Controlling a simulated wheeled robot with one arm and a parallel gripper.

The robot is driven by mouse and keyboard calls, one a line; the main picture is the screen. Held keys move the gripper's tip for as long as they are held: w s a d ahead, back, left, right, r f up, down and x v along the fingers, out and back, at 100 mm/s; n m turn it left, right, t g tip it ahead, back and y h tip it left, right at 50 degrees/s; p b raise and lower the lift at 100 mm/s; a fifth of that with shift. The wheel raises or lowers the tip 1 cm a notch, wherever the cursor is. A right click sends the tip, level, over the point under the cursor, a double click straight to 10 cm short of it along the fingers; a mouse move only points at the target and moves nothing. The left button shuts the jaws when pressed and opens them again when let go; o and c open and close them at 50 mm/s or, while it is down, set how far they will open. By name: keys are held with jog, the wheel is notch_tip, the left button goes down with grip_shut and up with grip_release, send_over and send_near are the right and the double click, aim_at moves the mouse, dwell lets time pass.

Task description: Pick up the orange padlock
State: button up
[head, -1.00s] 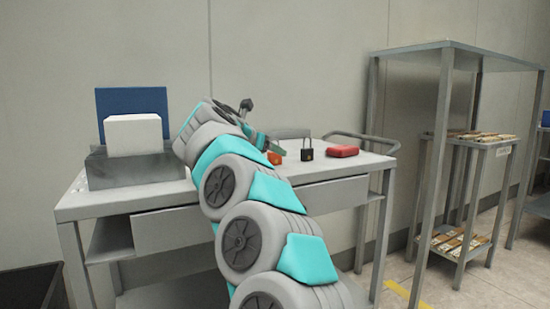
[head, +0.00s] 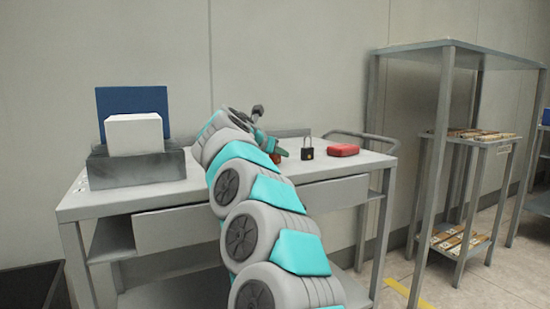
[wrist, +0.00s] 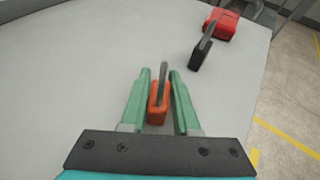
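The orange padlock (wrist: 157,104) stands on the grey table between the two green fingers of my gripper (wrist: 160,90) in the wrist view. Its grey shackle points away from the palm, near the fingertips. The fingers are apart, with a narrow gap visible on each side of the padlock. In the head view my gripper (head: 271,148) is low over the table, and only a small orange part of the padlock (head: 275,158) shows behind it.
A black padlock (wrist: 200,54) stands just beyond the fingers to the right. A red case (wrist: 222,24) lies behind it. The table (wrist: 60,95) is clear on the left in the wrist view. A white box (head: 134,134) and a blue panel (head: 130,98) stand at the table's left.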

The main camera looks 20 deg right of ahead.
grip_shut()
jog(key=shift+r, duration=0.1)
dwell(0.3)
